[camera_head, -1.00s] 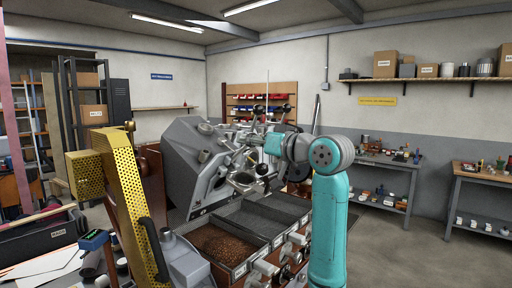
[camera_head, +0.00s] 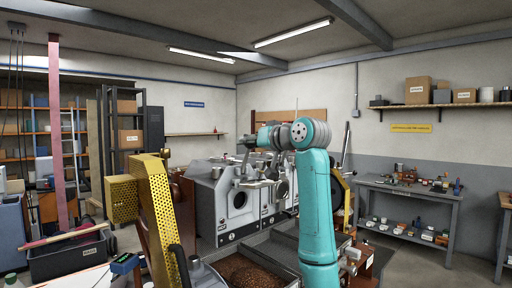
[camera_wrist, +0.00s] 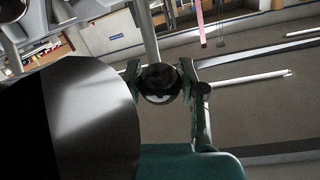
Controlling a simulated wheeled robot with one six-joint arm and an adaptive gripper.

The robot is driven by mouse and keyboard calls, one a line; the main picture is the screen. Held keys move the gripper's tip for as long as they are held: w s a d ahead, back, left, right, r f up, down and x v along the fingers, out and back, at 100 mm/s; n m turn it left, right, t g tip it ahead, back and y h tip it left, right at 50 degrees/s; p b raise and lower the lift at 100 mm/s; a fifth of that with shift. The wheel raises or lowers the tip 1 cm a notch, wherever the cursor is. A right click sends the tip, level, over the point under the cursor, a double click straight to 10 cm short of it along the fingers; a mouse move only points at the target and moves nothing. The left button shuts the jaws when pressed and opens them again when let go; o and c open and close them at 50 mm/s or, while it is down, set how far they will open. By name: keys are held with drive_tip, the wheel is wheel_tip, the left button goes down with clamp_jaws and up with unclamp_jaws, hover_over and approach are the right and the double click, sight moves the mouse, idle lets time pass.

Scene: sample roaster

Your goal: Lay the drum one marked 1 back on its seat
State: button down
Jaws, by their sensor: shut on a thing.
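My gripper (camera_head: 248,150) is above and behind this front, partly lost among grey metal parts. In the wrist view my gripper (camera_wrist: 166,84) is shut on a dark round knob (camera_wrist: 160,78). A grey rod (camera_wrist: 148,38) runs up from beside the knob. A large silver and black round body fills the left of that view.
Further roaster units stand to the right of the drum. A tray of brown beans (camera_head: 243,270) lies below in front. A yellow perforated guard (camera_head: 162,215) stands at the near left. A workbench (camera_head: 415,195) is at the right, with free floor before it.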

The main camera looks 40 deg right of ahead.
drive_tip(key=shift+w+r, duration=0.15)
drive_tip(key=c, duration=0.7)
unclamp_jaws()
drive_tip(key=shift+a, duration=0.1)
drive_tip(key=shift+s, duration=0.35)
drive_tip(key=s, duration=0.3)
drive_tip(key=s+r, duration=0.1)
drive_tip(key=s, duration=0.7)
drive_tip(key=shift+a+r, duration=0.2)
